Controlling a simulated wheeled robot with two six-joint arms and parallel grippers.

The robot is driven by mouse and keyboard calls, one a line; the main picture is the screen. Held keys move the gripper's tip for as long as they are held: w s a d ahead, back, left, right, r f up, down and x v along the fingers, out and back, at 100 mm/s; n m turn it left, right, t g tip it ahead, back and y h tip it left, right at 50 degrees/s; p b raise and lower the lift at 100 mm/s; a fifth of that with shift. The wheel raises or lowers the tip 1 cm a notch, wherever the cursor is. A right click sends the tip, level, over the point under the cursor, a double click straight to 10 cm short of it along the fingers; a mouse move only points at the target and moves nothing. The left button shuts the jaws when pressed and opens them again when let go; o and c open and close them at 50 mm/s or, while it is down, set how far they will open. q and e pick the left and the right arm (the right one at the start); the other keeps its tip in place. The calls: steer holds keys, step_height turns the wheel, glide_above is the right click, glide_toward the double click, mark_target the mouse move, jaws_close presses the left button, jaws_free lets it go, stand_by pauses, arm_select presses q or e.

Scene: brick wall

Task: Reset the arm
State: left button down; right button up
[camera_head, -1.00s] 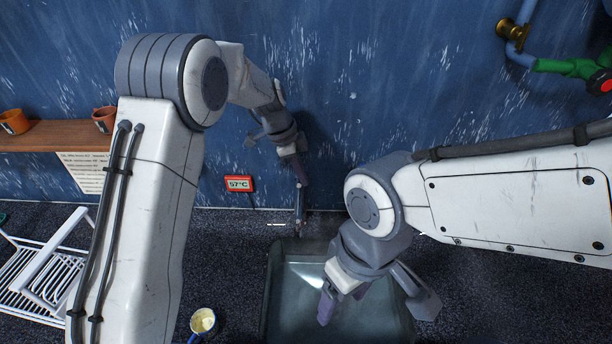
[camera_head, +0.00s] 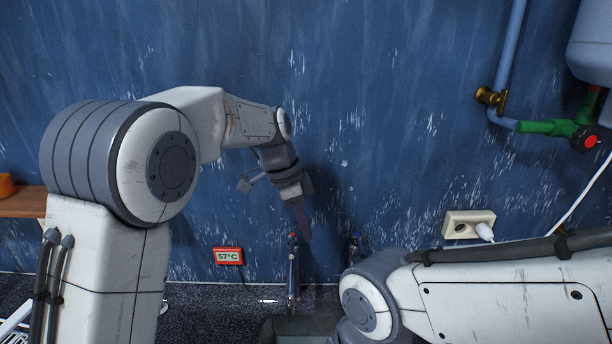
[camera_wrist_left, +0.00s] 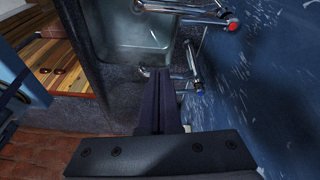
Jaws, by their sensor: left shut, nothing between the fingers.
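My left arm comes in from the left in the head view and reaches across in front of the blue wall. My left gripper (camera_head: 303,222) hangs down near the wall, just above the tap. Its fingers are together and empty. In the left wrist view the shut fingers (camera_wrist_left: 162,100) point toward the taps and the sink. My right arm comes in from the right, low in the head view. Its gripper lies below the picture edge, so its fingers are hidden.
A chrome tap (camera_head: 293,270) stands by the wall, close under my left gripper. The sink (camera_wrist_left: 135,40) lies beyond the fingers in the left wrist view.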

arm_select(q)
steer(key=s+a+f+n, duration=0.1)
steer(key=s+f+n, duration=0.1)
steer(key=s, duration=0.8)
steer(key=s+a+f+n+y+b, duration=0.1)
steer(key=s+f+n, duration=0.2)
steer(key=s, duration=0.7)
steer(key=s+a+f+n+y+b, duration=0.1)
steer(key=s+a+f+n, duration=0.1)
steer(key=s, duration=0.8)
steer(key=shift+f+n, duration=0.6)
steer(key=shift+n, duration=0.2)
